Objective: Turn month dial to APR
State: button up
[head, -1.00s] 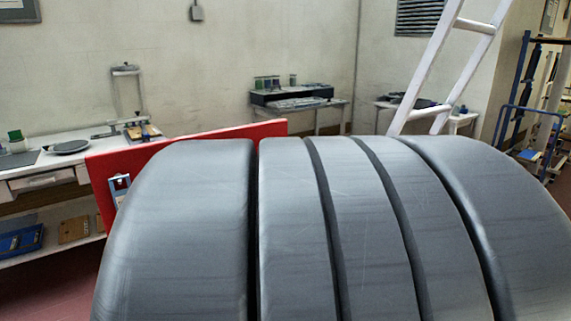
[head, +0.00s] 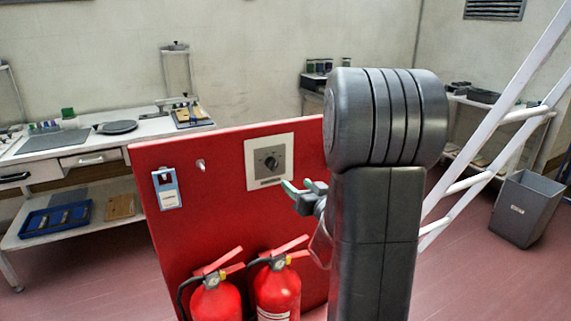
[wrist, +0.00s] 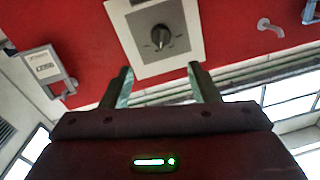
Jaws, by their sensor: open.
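The month dial (head: 268,161) is a dark knob on a pale square plate, mounted on a red panel (head: 222,215). In the wrist view the dial (wrist: 160,37) lies ahead of the fingers, slightly above the gap between them. The month marks are too small to read. My gripper (head: 303,187) is in front of the panel, just to the lower right of the plate. In the wrist view my gripper (wrist: 160,76) shows its two fingers apart with nothing between them. It appears apart from the knob.
A blue-and-white tag box (head: 167,189) and a small hook (head: 200,165) are on the panel left of the plate. Two fire extinguishers (head: 276,288) stand below. A white ladder (head: 480,140) leans at the right, near a grey bin (head: 525,208). Workbenches line the wall.

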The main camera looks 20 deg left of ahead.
aim_at(276, 166)
jog(key=p+x, duration=0.1)
jog(key=x, duration=1.2)
jog(key=shift+w+a, duration=0.15)
jog(key=shift+a, duration=0.1)
jog(key=c, duration=1)
